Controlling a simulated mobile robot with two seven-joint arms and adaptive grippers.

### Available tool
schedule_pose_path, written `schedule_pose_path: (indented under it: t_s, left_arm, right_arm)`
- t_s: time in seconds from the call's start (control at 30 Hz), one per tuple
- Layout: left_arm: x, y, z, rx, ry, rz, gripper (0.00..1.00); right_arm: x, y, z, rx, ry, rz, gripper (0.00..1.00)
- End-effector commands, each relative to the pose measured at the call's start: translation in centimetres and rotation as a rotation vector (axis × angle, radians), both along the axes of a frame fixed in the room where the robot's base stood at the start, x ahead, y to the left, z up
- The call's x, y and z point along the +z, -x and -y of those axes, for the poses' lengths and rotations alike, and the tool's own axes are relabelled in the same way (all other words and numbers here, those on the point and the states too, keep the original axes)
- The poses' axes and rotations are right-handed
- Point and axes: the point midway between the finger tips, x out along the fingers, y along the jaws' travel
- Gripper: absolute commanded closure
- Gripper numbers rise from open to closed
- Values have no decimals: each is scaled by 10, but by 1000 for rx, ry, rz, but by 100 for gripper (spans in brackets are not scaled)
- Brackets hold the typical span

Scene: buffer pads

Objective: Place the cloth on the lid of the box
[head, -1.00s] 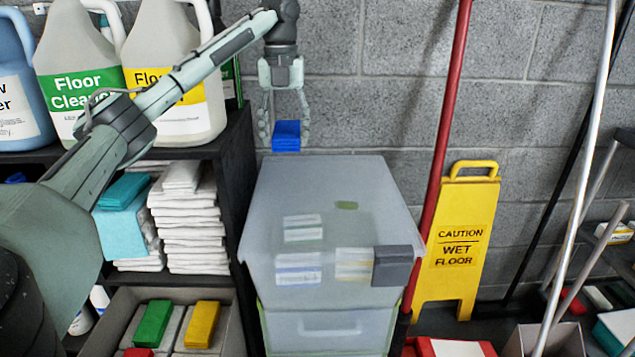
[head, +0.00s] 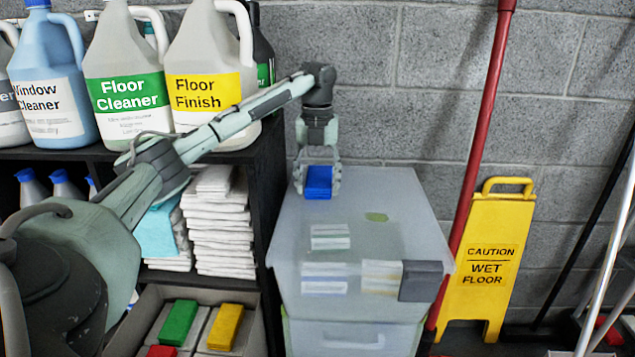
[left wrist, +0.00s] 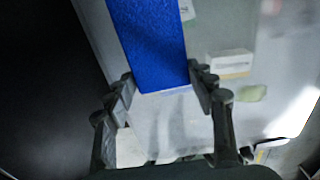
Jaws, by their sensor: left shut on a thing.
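The blue cloth (head: 318,183), which looks like a flat folded pad, is held between the fingertips of my left gripper (head: 317,180), over the far part of the box lid. My left gripper is shut on it and points down. In the left wrist view the cloth (left wrist: 150,45) sits between the two fingers (left wrist: 161,88), and the lid (left wrist: 225,25) shows below it. The box lid (head: 292,235) is pale, translucent and flat. I cannot tell whether the cloth touches the lid. My right gripper is not in view.
A dark shelf (head: 262,170) with cleaner jugs (head: 125,70) and folded white cloths (head: 220,230) stands left of the box. A red pole (head: 484,130) and a yellow wet-floor sign (head: 487,250) stand to the right.

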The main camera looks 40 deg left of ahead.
Motion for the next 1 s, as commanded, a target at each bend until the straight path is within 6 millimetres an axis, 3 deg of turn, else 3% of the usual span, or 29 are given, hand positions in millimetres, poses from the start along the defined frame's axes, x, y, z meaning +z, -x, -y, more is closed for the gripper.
schedule_pose_path:
  t_s: [0.1, 0.13, 0.3, 0.67, 0.83, 1.0]
  left_arm:
    - [-3, 0, 0, 0, -1, -1, 73]
    - [-3, 0, 0, 0, 0, 0, 43]
    - [-3, 0, 0, 0, 0, 0, 24]
    - [3, 0, 0, 0, -1, 1, 24]
    - [28, -1, 0, 0, 0, 4, 24]
    - [71, -1, 0, 1, -2, 7, 24]
  right_arm:
    - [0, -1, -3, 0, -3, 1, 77]
    - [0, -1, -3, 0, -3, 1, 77]
    - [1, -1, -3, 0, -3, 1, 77]
    - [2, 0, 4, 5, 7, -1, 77]
    - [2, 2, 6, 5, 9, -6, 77]
    - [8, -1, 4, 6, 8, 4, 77]
